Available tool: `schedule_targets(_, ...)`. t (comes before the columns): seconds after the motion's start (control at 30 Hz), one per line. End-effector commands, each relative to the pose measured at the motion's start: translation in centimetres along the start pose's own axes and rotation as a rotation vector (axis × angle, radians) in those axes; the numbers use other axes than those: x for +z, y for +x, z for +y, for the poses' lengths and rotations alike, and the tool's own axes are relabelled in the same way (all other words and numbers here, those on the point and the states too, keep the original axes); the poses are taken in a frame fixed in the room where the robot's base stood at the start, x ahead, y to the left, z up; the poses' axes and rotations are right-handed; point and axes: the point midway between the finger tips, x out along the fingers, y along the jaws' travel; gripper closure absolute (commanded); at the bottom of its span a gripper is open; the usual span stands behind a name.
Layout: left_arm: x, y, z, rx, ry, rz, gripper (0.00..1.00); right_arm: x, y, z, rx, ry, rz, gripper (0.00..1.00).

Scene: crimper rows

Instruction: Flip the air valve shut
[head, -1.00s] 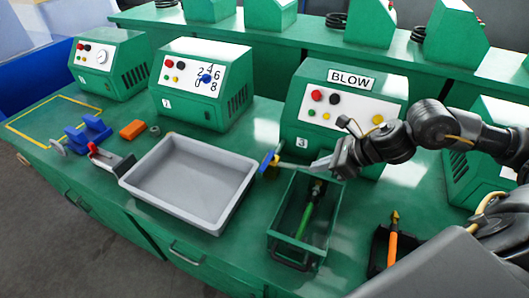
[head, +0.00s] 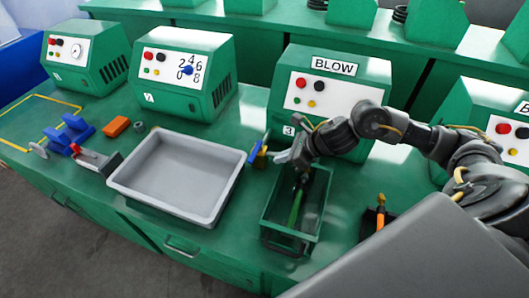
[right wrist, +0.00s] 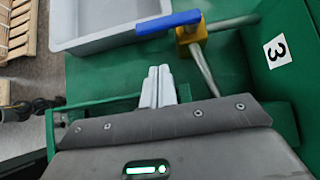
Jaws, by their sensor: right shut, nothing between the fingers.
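The air valve has a blue lever (head: 255,151) and a yellow body, and sits in front of the machine marked 3. In the right wrist view the blue lever (right wrist: 168,23) points left from the yellow body (right wrist: 190,33), roughly in line with the grey pipe (right wrist: 235,23) on the other side. My right gripper (head: 281,157) is shut and empty, just right of the valve. My left gripper is out of view.
A grey tray (head: 122,182) stands left of the valve. A green open box (head: 268,226) with a green-handled tool is below my right gripper. A black holder with an orange-handled tool (head: 380,215) is to the right. The BLOW machine (head: 355,68) stands behind.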

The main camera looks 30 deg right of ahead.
Motion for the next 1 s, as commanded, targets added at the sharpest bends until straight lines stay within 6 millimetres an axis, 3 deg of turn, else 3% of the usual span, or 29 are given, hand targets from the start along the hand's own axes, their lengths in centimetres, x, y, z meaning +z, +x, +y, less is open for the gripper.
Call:
schedule_targets(0.1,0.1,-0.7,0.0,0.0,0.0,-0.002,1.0,0.1,2.2,0.1,0.002,0.004,0.001,1.0)
schedule_targets(0.2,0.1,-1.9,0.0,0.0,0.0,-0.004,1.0,1.6,3.1,0.0,0.001,0.002,-0.002,1.0)
schedule_targets(0.4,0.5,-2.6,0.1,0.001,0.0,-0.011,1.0,2.6,4.5,0.0,0.0,0.001,0.0,1.0)
schedule_targets(1.0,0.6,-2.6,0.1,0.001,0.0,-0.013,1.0,3.2,5.3,0.2,-0.006,0.005,-0.001,1.0)
